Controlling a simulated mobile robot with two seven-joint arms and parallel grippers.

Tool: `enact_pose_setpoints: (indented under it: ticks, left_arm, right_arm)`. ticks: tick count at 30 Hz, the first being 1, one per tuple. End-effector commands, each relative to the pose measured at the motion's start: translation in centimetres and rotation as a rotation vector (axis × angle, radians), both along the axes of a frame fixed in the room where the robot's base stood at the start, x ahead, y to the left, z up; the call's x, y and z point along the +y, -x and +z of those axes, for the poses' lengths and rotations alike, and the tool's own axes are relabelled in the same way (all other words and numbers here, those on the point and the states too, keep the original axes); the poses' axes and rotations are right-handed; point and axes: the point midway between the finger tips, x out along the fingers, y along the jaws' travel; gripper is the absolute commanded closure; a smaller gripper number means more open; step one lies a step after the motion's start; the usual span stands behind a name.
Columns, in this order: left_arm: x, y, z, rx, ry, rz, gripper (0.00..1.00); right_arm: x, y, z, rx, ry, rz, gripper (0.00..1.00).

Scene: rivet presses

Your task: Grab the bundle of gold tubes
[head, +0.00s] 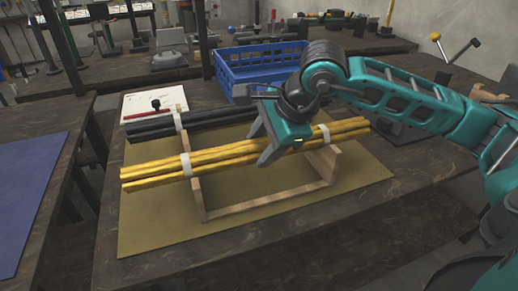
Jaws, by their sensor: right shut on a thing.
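The bundle of gold tubes (226,159) lies across the front of a wooden cradle (262,208), with a white band near each end. It is slightly tilted, its right end higher in the picture. My right gripper (272,153) reaches down from above and is shut on the gold tubes, between the two bands and closer to the right one. Its fingers hide a short stretch of the tubes. I cannot tell whether the bundle still rests on the cradle. My left gripper is not in view.
A bundle of dark tubes (205,118) lies behind on the cradle. A tan mat (150,225) is under it on the dark table. A blue crate (262,62) and a white sheet (150,103) are at the back. A blue mat (25,185) covers the left table.

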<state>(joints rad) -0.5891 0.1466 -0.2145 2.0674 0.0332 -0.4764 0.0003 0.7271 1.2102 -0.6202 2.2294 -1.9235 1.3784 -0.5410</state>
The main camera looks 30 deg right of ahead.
Motion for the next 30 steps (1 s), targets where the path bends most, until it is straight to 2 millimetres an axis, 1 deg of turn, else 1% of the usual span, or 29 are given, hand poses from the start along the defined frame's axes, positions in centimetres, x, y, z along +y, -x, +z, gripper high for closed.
enact_pose_setpoints:
  ticks: [1, 2, 11, 20, 21, 30]
  left_arm:
    - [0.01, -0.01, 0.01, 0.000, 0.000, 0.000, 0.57]
    - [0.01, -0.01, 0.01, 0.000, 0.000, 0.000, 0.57]
    - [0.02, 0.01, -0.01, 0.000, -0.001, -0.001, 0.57]
    - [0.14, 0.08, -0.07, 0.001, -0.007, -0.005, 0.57]
    - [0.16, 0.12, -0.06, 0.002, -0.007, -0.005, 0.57]
    - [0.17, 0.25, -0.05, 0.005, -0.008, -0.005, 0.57]
  right_arm:
    - [0.00, 0.04, -0.02, 0.002, 0.000, 0.001, 0.68]
    - [0.00, 0.05, -0.02, 0.002, 0.000, 0.001, 0.70]
    - [0.01, 0.06, -0.04, 0.002, 0.000, -0.001, 0.99]
    - [0.01, 0.08, -0.05, 0.003, 0.000, 0.000, 1.00]
    - [0.02, -0.04, 0.23, -0.005, -0.001, -0.001, 1.00]
    - [0.01, -0.06, 0.48, -0.005, -0.001, -0.001, 1.00]
